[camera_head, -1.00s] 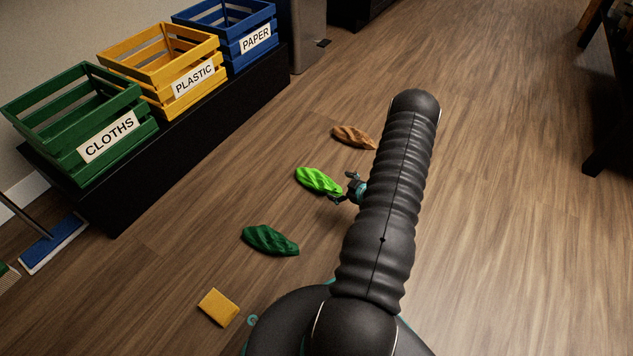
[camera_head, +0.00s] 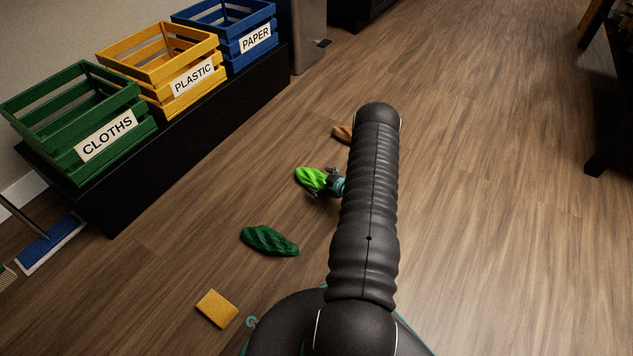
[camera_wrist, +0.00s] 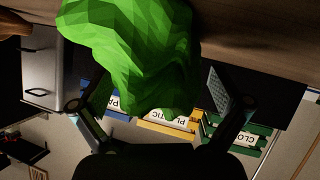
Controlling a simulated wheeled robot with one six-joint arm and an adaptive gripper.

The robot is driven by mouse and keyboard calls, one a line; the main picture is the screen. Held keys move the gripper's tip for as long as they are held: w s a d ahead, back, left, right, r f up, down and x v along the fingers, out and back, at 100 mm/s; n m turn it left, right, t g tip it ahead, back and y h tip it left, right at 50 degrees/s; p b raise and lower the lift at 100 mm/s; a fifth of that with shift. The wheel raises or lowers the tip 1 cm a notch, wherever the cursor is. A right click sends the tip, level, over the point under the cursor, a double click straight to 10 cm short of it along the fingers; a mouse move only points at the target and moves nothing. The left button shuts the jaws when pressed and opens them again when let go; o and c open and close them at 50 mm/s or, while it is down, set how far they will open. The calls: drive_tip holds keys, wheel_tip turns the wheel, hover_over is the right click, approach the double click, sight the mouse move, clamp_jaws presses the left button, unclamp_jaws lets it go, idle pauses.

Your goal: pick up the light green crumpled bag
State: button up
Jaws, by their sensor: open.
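The light green crumpled bag (camera_head: 310,178) lies on the wood floor, left of my arm in the head view. My gripper (camera_head: 325,184) is at its right end, partly over it. In the wrist view the bag (camera_wrist: 135,55) is large and bright green, at the upper left. My gripper (camera_wrist: 155,108) is open there, with one finger on each side of the bag's near part. I cannot tell whether the fingers touch it. My arm hides part of the floor to the right.
A dark green crumpled item (camera_head: 269,241) and a yellow sponge-like block (camera_head: 217,308) lie nearer. A brown item (camera_head: 342,134) lies beyond, partly hidden by my arm. Green (camera_head: 74,161), yellow (camera_head: 150,84) and blue (camera_head: 222,56) crates stand on a black bench (camera_head: 190,129).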

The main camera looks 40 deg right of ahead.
drive_tip(key=c, duration=1.1)
